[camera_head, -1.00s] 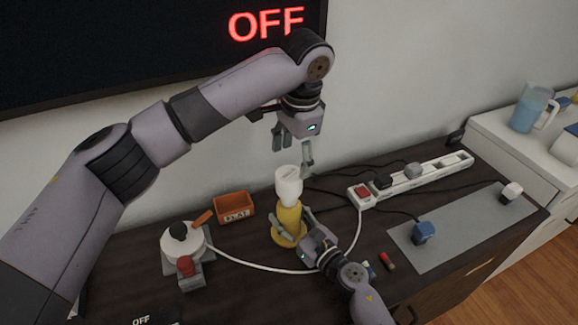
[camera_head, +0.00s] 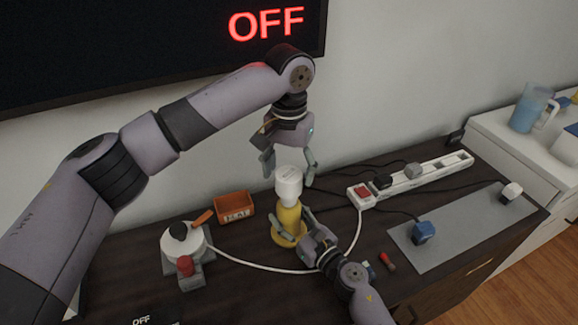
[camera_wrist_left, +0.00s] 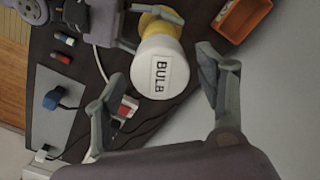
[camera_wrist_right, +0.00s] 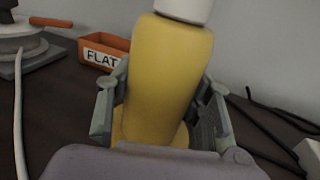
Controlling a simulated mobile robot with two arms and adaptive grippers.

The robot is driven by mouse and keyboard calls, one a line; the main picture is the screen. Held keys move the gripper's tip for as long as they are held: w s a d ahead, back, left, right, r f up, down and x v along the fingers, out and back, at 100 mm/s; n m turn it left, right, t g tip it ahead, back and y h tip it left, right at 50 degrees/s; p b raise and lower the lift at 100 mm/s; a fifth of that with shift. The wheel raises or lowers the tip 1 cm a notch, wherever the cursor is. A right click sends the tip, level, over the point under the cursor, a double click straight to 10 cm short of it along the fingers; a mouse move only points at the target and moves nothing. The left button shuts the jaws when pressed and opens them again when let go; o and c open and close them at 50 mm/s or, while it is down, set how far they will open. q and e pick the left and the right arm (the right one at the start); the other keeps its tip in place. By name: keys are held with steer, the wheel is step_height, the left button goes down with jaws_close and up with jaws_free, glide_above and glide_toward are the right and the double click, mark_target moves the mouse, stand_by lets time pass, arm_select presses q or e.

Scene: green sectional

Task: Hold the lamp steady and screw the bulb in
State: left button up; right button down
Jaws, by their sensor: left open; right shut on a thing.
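The yellow lamp (camera_head: 287,222) stands upright on the dark table. It fills the middle of the right wrist view (camera_wrist_right: 165,75). The white bulb (camera_head: 289,182) sits upright on top of the lamp, and its label "BULB" shows in the left wrist view (camera_wrist_left: 160,75). I cannot tell how far it is screwed in. My right gripper (camera_head: 296,232) is shut on the lamp's body, with one finger on each side. My left gripper (camera_head: 289,170) is open and points down over the bulb. Its fingers are spread to either side of the bulb, apart from it.
An orange bin (camera_head: 234,207) labelled "FLAT" and a white device with a red knob (camera_head: 184,245) stand left of the lamp. A white power strip (camera_head: 415,175) with plugs and a grey mat (camera_head: 460,228) lie to the right. A white cable runs near the lamp's base.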

arm_select(q)
step_height(320, 180, down, 7)
steer(key=shift+f, duration=0.2)
steer(key=shift+c, duration=0.2)
steer(key=c, duration=1.2)
steer(key=m, duration=0.5)
steer(key=o, duration=1.4)
steer(key=shift+r, duration=2.25)
